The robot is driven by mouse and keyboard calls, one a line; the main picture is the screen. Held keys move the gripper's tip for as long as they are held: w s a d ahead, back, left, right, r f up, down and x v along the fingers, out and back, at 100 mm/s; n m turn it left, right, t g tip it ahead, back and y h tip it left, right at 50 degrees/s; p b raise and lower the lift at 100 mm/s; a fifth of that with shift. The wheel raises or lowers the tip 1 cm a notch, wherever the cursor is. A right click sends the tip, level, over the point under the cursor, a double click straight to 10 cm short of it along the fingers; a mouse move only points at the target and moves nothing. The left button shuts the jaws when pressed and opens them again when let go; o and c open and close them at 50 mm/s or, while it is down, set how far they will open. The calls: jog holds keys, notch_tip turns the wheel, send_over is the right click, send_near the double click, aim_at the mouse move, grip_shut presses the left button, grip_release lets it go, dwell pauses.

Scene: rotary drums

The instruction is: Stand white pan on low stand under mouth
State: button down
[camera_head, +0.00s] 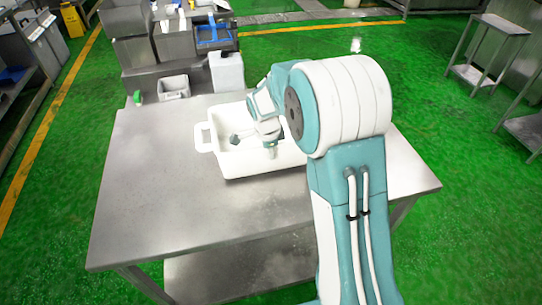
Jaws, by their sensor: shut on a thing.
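The white pan (262,170) is a deep rectangular tub with a loop handle on its left end. It is upright on or just over the steel table (160,200); I cannot tell if it touches. My gripper (271,150) points down at the pan and is shut on it. The exact grip point is small and unclear. My arm hides the pan's right end. I cannot make out a drum mouth, nor tell which piece of furniture is the low stand.
Small white tubs (173,87) and a white container (227,72) stand behind the table. A steel side table (498,28) is at the upper right. The steel table's left and front top is bare. Green floor (440,110) is open to the right.

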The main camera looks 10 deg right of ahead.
jog(key=shift+f, duration=0.75)
jog(key=c, duration=0.8)
grip_release()
jog(key=shift+f, duration=0.1)
